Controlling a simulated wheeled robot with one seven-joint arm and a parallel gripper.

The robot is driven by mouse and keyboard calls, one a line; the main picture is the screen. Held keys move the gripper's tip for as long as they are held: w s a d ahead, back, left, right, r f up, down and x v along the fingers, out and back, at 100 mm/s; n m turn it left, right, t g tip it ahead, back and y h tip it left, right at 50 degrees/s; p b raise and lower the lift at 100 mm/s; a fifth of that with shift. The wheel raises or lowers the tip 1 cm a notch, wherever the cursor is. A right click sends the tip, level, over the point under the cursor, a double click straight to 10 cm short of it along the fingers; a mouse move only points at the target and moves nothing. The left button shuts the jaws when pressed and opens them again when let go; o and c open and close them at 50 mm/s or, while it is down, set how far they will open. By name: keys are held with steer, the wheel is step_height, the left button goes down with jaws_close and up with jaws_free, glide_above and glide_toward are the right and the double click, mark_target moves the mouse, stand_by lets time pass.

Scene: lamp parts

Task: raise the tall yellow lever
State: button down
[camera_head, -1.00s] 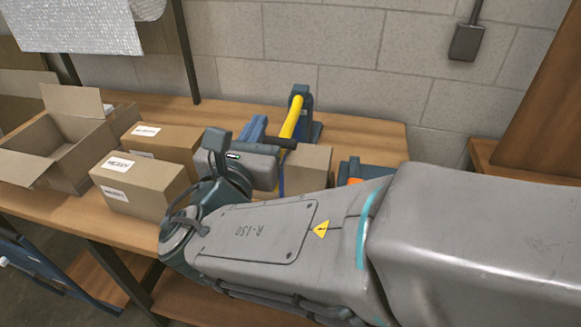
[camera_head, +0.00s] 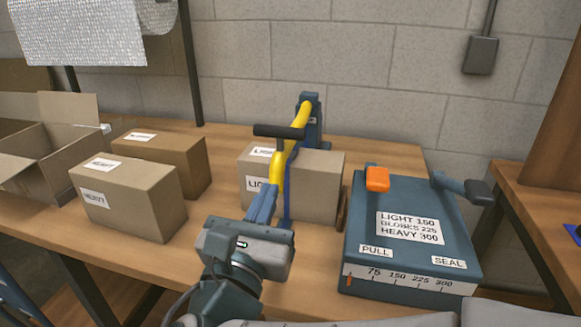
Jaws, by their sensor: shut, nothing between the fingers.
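The tall yellow lever (camera_head: 280,165) runs from the top of a blue post (camera_head: 311,122) at the back of the table, forward and down in front of a cardboard box. A black crossbar handle (camera_head: 279,131) sits across it. My gripper (camera_head: 268,188) is shut and empty, its blue fingers pointing up and away, just in front of the lever's lower end. Whether the fingertips touch the lever cannot be told. The fingers' near side and my wrist hide what lies below.
Two boxes (camera_head: 130,200) (camera_head: 180,158) and an open carton (camera_head: 50,150) are at left. A blue scale-like device (camera_head: 400,270) with an orange knob (camera_head: 377,179) and a side lever (camera_head: 462,187) stands at right.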

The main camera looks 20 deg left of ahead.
mark_target(284, 155)
stand_by(0.3)
steer(key=x, duration=1)
steer(key=shift+b, duration=0.3)
steer(key=shift+r, duration=0.1)
